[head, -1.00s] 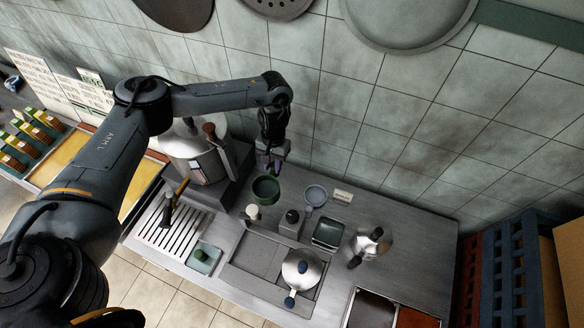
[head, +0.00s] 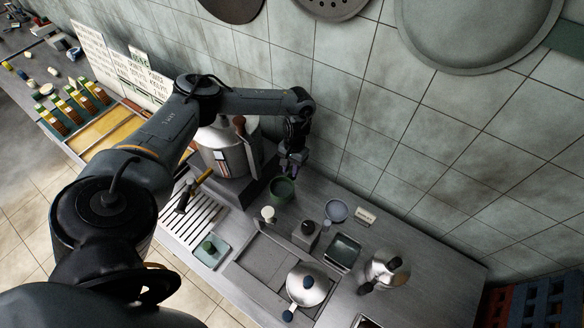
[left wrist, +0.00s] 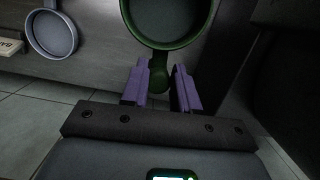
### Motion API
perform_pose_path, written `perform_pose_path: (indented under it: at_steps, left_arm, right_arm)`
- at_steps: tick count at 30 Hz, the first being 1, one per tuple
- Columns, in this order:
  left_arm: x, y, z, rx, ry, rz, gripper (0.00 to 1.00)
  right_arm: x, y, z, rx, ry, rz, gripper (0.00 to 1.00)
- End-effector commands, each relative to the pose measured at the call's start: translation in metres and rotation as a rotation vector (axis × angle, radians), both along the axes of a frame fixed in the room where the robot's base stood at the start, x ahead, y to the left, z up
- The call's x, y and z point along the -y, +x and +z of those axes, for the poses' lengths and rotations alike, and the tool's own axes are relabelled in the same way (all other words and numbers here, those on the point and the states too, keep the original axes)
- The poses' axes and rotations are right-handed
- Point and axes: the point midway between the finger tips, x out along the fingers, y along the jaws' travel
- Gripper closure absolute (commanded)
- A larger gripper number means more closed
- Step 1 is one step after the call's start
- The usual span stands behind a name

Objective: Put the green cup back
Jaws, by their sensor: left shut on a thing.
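The green cup (head: 282,189) is held at the back of the steel counter, beside the machine's dark base. In the left wrist view the cup (left wrist: 165,42) shows its round rim and dark inside, with its green handle between the purple finger pads. My left gripper (head: 292,168) is shut on that handle; it also shows in the left wrist view (left wrist: 160,84). Whether the cup touches the counter I cannot tell. A grey-blue cup (head: 336,210) stands to its right, also seen in the left wrist view (left wrist: 52,34). My right gripper is not in view.
A steel machine (head: 222,150) stands left of the cup, close to my left arm. In front are a small white-topped item (head: 268,213), a dark-topped grinder (head: 307,228), a dark square tray (head: 343,252) and a steel kettle (head: 307,284). A small sign (head: 366,217) stands near the tiled wall.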

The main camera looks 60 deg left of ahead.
Motion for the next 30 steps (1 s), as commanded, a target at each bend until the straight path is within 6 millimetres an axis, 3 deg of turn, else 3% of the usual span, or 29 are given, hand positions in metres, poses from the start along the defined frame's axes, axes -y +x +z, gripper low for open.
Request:
perform_pose_path:
  at_steps: [6,18,30]
  left_arm:
    - [0.0,0.0,0.003,-0.002,0.0,-0.007,1.0]
    - [0.0,0.0,-0.041,-0.002,0.001,-0.008,1.0]
    - [0.001,0.0,-0.059,-0.001,0.0,-0.008,1.0]
  right_arm:
    - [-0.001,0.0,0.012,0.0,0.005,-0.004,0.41]
    - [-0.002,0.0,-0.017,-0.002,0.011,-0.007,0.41]
    - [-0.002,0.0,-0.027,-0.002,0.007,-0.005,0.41]
